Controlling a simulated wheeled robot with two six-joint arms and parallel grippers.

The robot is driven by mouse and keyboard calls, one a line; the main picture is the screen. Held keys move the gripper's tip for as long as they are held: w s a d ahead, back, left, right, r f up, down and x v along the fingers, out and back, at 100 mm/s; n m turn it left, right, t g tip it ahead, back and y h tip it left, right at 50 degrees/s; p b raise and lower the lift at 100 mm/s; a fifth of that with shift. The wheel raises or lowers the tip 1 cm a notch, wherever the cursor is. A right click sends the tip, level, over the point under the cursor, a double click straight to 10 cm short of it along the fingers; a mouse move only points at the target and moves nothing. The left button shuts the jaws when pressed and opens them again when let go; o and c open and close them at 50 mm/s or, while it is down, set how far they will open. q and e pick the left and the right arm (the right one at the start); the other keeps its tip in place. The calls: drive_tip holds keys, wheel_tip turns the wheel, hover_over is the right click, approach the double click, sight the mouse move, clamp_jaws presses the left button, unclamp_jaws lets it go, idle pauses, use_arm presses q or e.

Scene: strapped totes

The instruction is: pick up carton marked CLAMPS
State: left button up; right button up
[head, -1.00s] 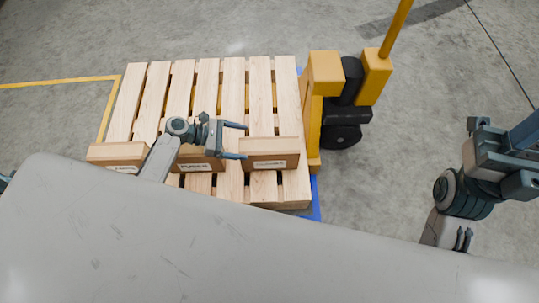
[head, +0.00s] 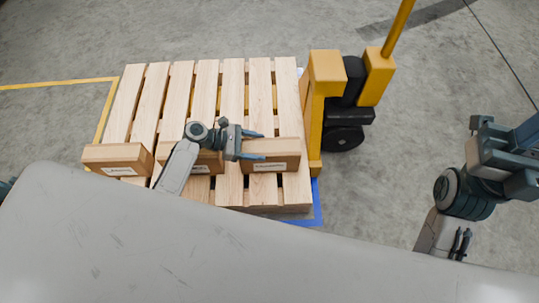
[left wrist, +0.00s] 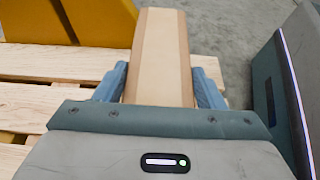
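Three brown cartons stand in a row along the near edge of a wooden pallet. The right carton (head: 281,162) has a white label that seems to read CLAMPS, but the print is blurred. My left gripper (head: 264,146) reaches over its left end with a finger on each long side. In the left wrist view, the carton (left wrist: 158,60) lies between the fingers, which appear to press against both sides. It rests on the pallet. My right gripper (head: 515,155) is at the right edge, away from the cartons, its fingers not clearly shown.
The left carton (head: 118,157) and the middle carton (head: 205,160), partly behind my left arm, share the pallet (head: 205,90). Their labels are hard to read. A yellow pallet jack (head: 325,85) stands close by on the right. The rear of the pallet is bare.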

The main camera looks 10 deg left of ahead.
use_arm(q)
clamp_jaws()
drive_tip(key=shift+r, duration=0.1)
